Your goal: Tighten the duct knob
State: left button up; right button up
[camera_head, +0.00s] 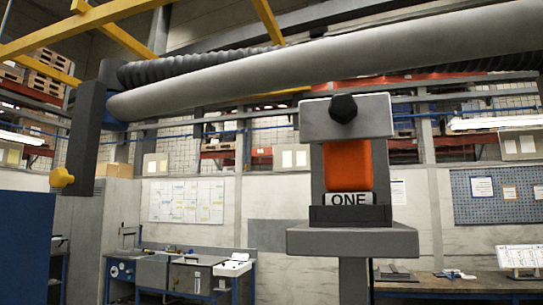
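A black faceted knob (343,108) sits on the front of a light grey block (365,118) right of centre. A yellow knob (61,177) sticks out to the left near the bottom of a dark grey upright piece (84,140). Which of the two is the duct knob I cannot tell. A long grey tube (300,68) runs across the top from the upright piece to the right edge, with a black ribbed duct (190,68) behind it. How tight either knob is does not show. Neither of my grippers is in view.
A blue panel (25,245) stands at the lower left. Workbenches (470,286) line the back wall.

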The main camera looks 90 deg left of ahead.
aim_at(59, 178)
jog(key=k+u, duration=0.2)
jog(key=u, duration=3.6)
jog(key=i+j, duration=0.1)
jog(key=z, duration=0.05)
